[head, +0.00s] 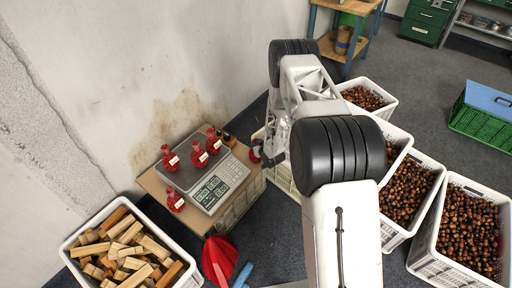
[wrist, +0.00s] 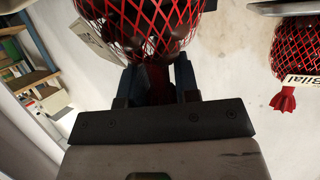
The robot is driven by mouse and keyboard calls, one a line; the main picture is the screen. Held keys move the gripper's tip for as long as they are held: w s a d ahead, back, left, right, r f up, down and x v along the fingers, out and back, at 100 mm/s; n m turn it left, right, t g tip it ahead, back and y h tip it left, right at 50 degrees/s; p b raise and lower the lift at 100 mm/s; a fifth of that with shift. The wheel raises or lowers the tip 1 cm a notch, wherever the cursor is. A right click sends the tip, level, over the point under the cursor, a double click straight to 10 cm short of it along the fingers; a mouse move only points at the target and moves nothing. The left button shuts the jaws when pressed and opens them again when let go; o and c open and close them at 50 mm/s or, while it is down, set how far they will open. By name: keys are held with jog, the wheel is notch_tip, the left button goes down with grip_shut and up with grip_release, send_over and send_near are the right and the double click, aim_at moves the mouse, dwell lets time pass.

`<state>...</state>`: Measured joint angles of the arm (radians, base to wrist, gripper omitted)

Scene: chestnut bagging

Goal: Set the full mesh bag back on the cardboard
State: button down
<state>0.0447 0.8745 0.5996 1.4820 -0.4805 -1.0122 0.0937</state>
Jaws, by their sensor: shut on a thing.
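My gripper (wrist: 157,88) is shut on the gathered red neck of a mesh bag (wrist: 135,20). Dark brown shapes show through the bag's red net, and a pale tag hangs at its side. In the head view my arm hides most of the gripper; a bit of dark red (head: 256,152) shows by it, just right of the scale. The tan cardboard (head: 158,192) lies under and around the scale (head: 212,190). Several red tagged bags (head: 170,160) stand on the scale, and one more bag (head: 175,200) stands on the cardboard at its front left.
A white crate of wood blocks (head: 75,242) stands front left. A red item (head: 218,262) lies on the floor before the cardboard. White crates of chestnuts (head: 425,255) line the right side. The wall (head: 150,70) rises close behind the scale. A tagged bag (wrist: 296,50) shows at right in the wrist view.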

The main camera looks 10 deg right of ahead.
jog(key=shift+s+f, duration=0.1)
jog(key=shift+f, duration=0.6)
jog(key=c, duration=0.8)
grip_release()
jog(key=shift+s+f, duration=0.2)
jog(key=o, duration=0.5)
jog(key=shift+w+r, duration=0.1)
jog(key=shift+r, duration=0.1)
jog(key=shift+w, duration=0.1)
jog(key=shift+r, duration=0.1)
jog(key=shift+s+d+r, duration=0.1)
jog(key=shift+s+d, duration=0.05)
jog(key=shift+s, duration=0.05)
jog(key=shift+v, duration=5.7)
